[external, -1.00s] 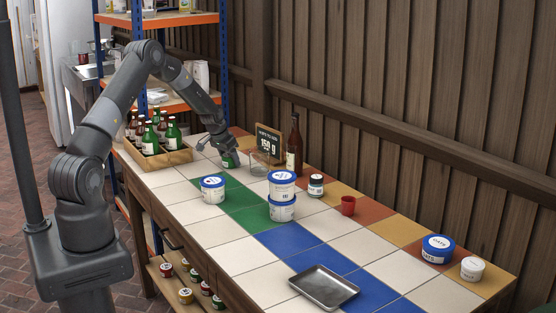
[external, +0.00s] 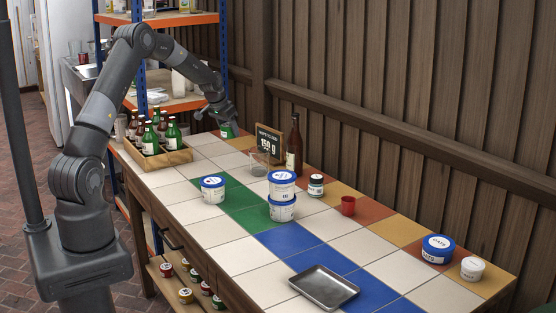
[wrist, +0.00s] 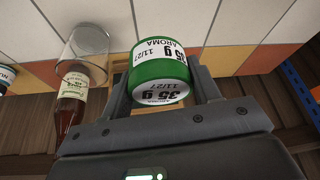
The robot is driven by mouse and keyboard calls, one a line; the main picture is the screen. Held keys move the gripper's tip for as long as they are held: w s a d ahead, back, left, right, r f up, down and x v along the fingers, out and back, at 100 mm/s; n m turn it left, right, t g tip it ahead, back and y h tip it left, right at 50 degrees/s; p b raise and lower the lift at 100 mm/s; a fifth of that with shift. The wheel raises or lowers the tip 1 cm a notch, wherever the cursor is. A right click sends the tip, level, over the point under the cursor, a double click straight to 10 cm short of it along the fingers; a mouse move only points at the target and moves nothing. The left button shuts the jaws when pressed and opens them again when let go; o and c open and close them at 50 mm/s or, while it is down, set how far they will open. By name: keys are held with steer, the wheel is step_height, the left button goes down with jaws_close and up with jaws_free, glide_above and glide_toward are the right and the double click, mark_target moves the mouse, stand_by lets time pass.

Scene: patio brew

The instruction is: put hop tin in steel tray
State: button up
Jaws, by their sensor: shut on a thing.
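The hop tin is a small green tin with a white label reading "35 g AROMA 11/27" in the wrist view (wrist: 158,70). It also shows in the external view (external: 227,131), at the far end of the table. My gripper (external: 225,124) is shut on it, with one finger on each side, and holds it above the tabletop. The steel tray (external: 323,288) is a shallow grey rectangle, empty, at the near edge of the table, far from my gripper.
A clear glass (external: 259,164), a chalkboard sign (external: 270,143) and a brown bottle (external: 294,148) stand near my gripper. A wooden bottle crate (external: 163,160) is to its left.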

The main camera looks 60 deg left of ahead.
step_height(320, 180, up, 5)
steer(key=shift+w+d+r, duration=0.1)
steer(key=w+d+m+h, duration=0.25)
steer(key=d+m, duration=0.45)
steer(key=d, duration=4)
steer(key=s+d+m+h, duration=0.1)
steer(key=s+d+m, duration=0.1)
steer(key=s+d, duration=0.45)
steer(key=s+d+m+g, duration=0.1)
steer(key=s+d, duration=0.2)
steer(key=d, duration=0.6)
steer(key=s+d+m+h, duration=0.15)
steer(key=s+d, duration=0.25)
steer(key=d, duration=0.4)
steer(key=s+d+m+g, duration=0.1)
steer(key=s+d+m, duration=0.1)
steer(key=s+d, duration=0.55)
steer(key=s+d+m, duration=0.3)
steer(key=s+d, duration=0.2)
steer(key=s, duration=0.5)
glide_above(329, 291)
steer(key=a, duration=0.1)
steer(key=f, duration=1.2)
steer(key=shift+s+a+f, duration=0.1)
steer(key=shift+s+f, duration=0.1)
steer(key=shift+s, duration=0.2)
steer(key=shift+w+f+g, duration=0.1)
steer(key=shift+g, duration=0.2)
steer(key=shift+f, duration=1.95)
